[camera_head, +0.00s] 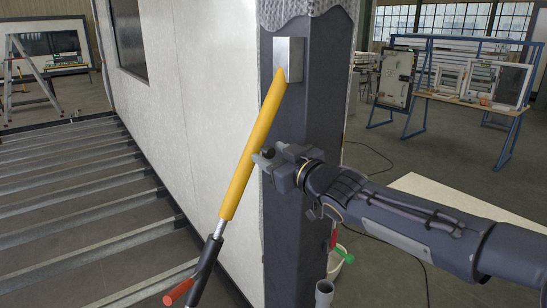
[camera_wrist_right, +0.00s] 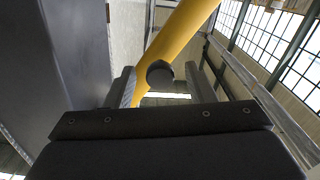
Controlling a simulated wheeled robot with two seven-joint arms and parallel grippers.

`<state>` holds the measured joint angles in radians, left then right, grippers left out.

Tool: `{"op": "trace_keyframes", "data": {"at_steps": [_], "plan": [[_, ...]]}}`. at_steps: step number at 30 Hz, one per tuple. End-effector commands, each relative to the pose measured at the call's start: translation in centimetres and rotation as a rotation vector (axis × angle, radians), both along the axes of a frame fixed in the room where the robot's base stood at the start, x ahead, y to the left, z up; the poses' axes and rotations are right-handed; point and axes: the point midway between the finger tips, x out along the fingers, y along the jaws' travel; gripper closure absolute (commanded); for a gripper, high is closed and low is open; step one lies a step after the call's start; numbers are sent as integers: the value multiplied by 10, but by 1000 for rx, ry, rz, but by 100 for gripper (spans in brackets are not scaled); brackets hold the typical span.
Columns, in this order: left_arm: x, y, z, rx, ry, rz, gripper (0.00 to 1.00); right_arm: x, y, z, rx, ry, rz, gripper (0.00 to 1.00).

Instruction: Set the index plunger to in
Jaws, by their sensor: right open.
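The index plunger shows as a small dark round knob (camera_wrist_right: 159,73) on the side of a yellow tube (camera_head: 255,145). The tube hangs tilted from a metal bracket (camera_head: 289,60) on a dark post. My right gripper (camera_head: 271,160) is beside the tube's middle, at the knob. In the right wrist view its two fingers stand apart, one on each side of the knob, with gaps visible. The knob's shaft is hidden behind its head, so I cannot tell how far it sticks out. My left gripper is not in view.
The dark post (camera_head: 300,120) stands close behind my right gripper. A white wall panel (camera_head: 200,110) is to the left, beyond it a ribbed floor frame (camera_head: 70,170). A rod with a red grip (camera_head: 179,291) extends below the tube. A blue workbench (camera_head: 450,95) stands far right.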

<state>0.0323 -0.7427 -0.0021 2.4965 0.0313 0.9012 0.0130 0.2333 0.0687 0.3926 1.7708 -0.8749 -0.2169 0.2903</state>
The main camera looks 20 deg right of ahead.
Motion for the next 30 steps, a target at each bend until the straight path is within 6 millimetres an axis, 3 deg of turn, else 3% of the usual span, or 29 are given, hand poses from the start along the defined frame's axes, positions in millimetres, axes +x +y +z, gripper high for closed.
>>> {"op": "trace_keyframes", "data": {"at_steps": [4,15,30], "plan": [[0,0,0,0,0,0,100,0,0,0,0,0,0,51],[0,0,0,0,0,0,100,0,0,0,0,0,0,99],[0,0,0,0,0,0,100,8,3,0,0,0,0,100]]}}
